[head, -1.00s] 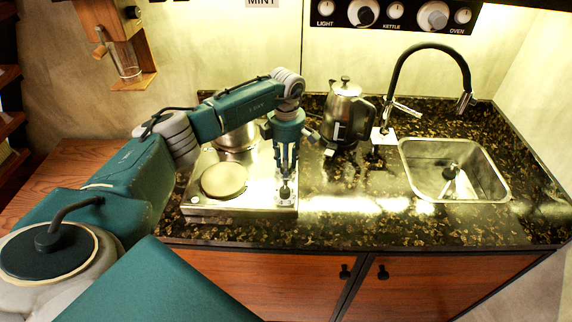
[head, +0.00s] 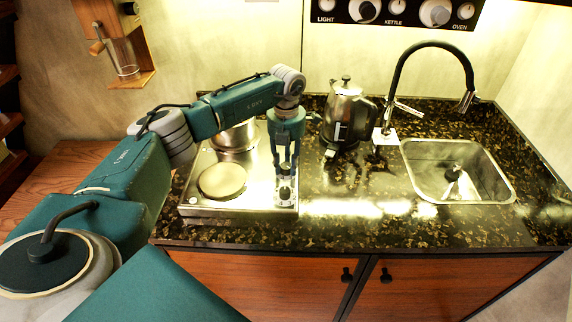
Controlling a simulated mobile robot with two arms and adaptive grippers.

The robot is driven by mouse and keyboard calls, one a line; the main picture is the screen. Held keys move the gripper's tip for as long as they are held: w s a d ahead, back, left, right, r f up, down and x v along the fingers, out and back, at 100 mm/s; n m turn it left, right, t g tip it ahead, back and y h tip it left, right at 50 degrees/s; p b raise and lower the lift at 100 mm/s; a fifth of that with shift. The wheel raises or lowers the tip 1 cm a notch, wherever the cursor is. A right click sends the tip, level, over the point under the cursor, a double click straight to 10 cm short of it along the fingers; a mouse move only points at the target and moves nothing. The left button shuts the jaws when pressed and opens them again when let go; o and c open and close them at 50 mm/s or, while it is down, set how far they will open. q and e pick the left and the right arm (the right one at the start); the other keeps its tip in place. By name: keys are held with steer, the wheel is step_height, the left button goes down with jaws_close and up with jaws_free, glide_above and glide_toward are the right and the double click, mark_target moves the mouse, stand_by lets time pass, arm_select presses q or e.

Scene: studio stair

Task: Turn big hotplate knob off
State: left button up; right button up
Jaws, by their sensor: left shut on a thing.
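The hotplate (head: 205,206) is a flat metal unit on the left part of the counter, with a round tan plate (head: 222,181) at its front. Small dark knobs sit on its right side. My left gripper (head: 285,172) points straight down over that side, its fingers shut on the rear knob (head: 285,170), which they partly hide. Another dark knob (head: 284,194) shows just in front of the fingers. The knob's exact angle is too small to tell. My right gripper is not in view.
A metal pot (head: 235,138) stands at the back of the hotplate. A steel kettle (head: 345,115) stands to the right of my left gripper. Farther right are a black tap (head: 432,48) and a sink (head: 415,152). The counter between hotplate and sink is clear in front.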

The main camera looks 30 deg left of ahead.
arm_select(q)
steer(key=n, duration=0.3)
steer(key=shift+w+r+n, duration=0.15)
steer(key=shift+n, duration=0.15)
steer(key=n, duration=0.3)
steer(key=shift+n, duration=0.4)
steer(key=n, duration=0.3)
steer(key=shift+r+n+p, duration=0.1)
steer(key=shift+n+p, duration=0.2)
steer(key=n, duration=0.3)
steer(key=shift+n+p, duration=0.3)
steer(key=shift+p, duration=0.05)
steer(key=n+p, duration=0.1)
steer(key=n, duration=0.5)
steer(key=shift+a+r+p, duration=0.1)
steer(key=shift+p, duration=0.3)
steer(key=n+p, duration=0.1)
steer(key=n, duration=0.3)
steer(key=shift+p, duration=0.35)
steer(key=shift+n+p, duration=0.45)
steer(key=shift+n, duration=0.85)
